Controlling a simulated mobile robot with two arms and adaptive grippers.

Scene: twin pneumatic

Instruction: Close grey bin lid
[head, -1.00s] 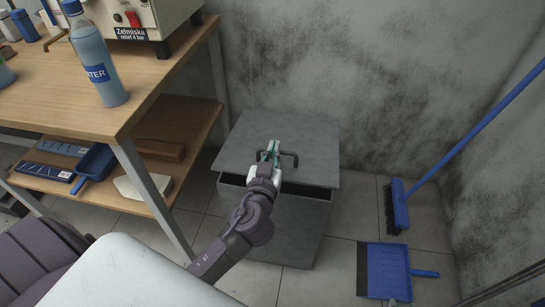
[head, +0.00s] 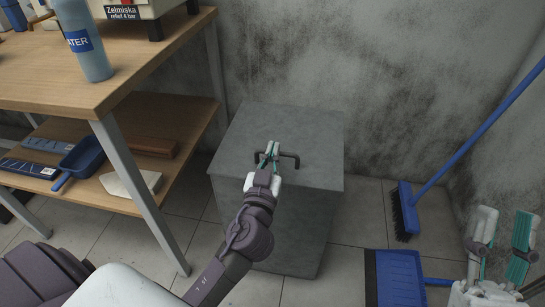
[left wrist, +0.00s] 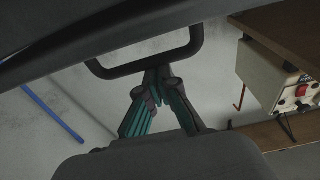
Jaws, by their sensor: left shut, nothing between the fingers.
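The grey bin (head: 275,228) stands on the floor with its flat grey lid (head: 310,130) lying level on top. No dark gap shows between the lid's front edge and the bin. The lid's dark handle (head: 291,157) is partly hidden behind my left gripper. My left gripper (head: 269,150) is shut and empty, its fingertips at the handle. In the left wrist view the handle (left wrist: 190,48) hangs into the picture close to the fingertips; whether they touch is unclear. My right gripper (head: 506,214) is open and empty at the lower right, away from the bin.
A wooden workbench (head: 75,100) with a lower shelf stands left of the bin, bearing a water bottle (head: 82,45). A blue broom (head: 408,210) and blue dustpan (head: 397,280) are to the right. The wall is close behind the bin.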

